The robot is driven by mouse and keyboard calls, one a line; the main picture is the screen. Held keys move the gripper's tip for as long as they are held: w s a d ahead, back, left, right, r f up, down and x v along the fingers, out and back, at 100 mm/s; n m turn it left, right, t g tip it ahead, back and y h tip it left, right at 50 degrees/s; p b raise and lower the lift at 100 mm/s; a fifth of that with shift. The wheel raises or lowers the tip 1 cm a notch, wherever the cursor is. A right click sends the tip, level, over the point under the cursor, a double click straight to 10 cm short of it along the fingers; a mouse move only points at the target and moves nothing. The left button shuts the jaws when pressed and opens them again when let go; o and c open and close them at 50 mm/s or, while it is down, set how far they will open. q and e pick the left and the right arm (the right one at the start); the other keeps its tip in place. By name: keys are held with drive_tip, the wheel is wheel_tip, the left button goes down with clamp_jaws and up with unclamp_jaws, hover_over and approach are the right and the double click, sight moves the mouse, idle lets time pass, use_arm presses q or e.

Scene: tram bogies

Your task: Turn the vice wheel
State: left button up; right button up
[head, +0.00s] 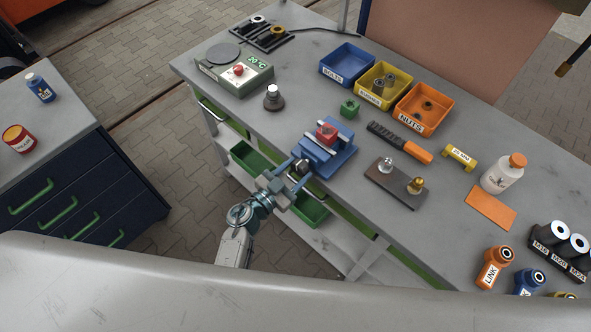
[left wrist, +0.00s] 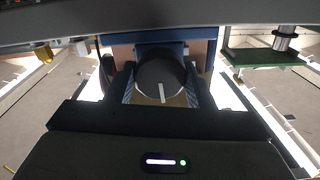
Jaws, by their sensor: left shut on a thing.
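The blue vice (head: 335,160) stands at the front edge of the grey workbench, with a red block (head: 327,132) between its light jaws. My left gripper (head: 297,169) is at the front of the vice, shut on the vice wheel. In the left wrist view the dark round wheel (left wrist: 160,76) sits between the two blue-grey fingers of the left gripper (left wrist: 162,92). A white mark on the wheel face points down in that view. In the head view the gripper hides most of the wheel. My right gripper is not in view.
Blue, yellow and orange bins (head: 346,66) stand behind the vice. A green cube (head: 349,108) is just behind it. A dark plate with two knobs (head: 398,184) lies to the right. A green-grey device (head: 235,72) is at the left end. Green trays (head: 250,158) sit below the bench top.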

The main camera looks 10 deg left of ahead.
use_arm(q)
drive_tip(key=m, duration=0.2)
drive_tip(key=shift+r+m+p, duration=0.1)
drive_tip(key=shift+m+p, duration=0.3)
drive_tip(key=m, duration=0.3)
drive_tip(key=shift+m, duration=0.3)
drive_tip(key=m, duration=0.3)
drive_tip(key=shift+m, duration=0.3)
drive_tip(key=m, duration=0.3)
drive_tip(key=shift+m+b, duration=0.3)
drive_tip(key=shift+b, duration=0.05)
drive_tip(key=m, duration=0.1)
drive_tip(key=m+b, duration=0.1)
drive_tip(key=m, duration=0.1)
drive_tip(key=shift+f+m, duration=0.2)
drive_tip(key=shift+m, duration=0.1)
drive_tip(key=m+b, duration=0.1)
drive_tip(key=m, duration=0.2)
drive_tip(key=shift+m+b, duration=0.3)
drive_tip(key=shift+b, duration=0.05)
drive_tip(key=m+b, duration=0.1)
drive_tip(key=m, duration=0.2)
drive_tip(key=shift+m+b, duration=0.3)
drive_tip(key=shift+b, duration=0.05)
drive_tip(key=shift+m+b, duration=0.8)
drive_tip(key=shift+m, duration=0.8)
